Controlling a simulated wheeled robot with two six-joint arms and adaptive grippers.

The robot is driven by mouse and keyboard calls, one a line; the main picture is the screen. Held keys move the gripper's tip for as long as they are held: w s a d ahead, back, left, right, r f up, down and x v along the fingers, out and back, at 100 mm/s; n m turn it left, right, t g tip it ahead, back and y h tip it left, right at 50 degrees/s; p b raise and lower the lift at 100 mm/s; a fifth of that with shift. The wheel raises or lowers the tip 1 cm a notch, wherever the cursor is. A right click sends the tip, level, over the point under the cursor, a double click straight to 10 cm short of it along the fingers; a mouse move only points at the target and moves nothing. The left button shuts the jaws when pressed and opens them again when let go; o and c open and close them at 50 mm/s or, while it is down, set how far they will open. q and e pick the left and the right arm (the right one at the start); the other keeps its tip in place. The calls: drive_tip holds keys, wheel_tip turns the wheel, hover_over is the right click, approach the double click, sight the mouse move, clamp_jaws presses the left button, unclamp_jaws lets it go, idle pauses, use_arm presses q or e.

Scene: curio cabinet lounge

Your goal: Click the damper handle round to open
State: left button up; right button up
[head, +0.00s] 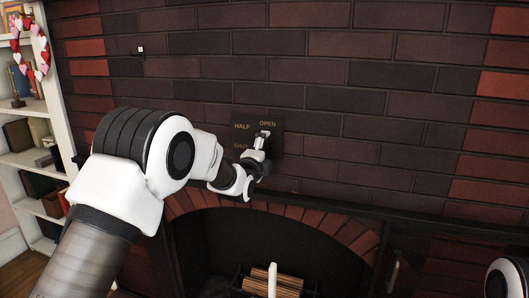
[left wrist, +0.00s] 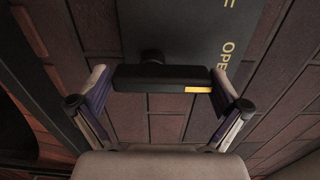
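The dark damper plate (head: 275,150) is on the brick wall above the fireplace, with HALF, OPEN and SHUT in yellow letters. My left gripper (head: 263,140) is in front of the plate, just below the word OPEN, and hides most of the handle there. In the left wrist view the damper handle (left wrist: 160,77) is a dark bar with a yellow mark at one end, near the word OPEN. The gripper's fingers are wide apart, one by each end of the bar. Whether they touch it is not clear. My right gripper is out of view.
The fireplace opening (head: 215,240) with logs (head: 275,285) is below the plate, under a brick arch and a dark ledge. A white bookshelf (head: 50,130) stands at the left. The brick wall around the plate is mostly bare.

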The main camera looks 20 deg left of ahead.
use_arm(q)
drive_tip(key=s, duration=1.2)
drive_tip(key=shift+a, duration=0.2)
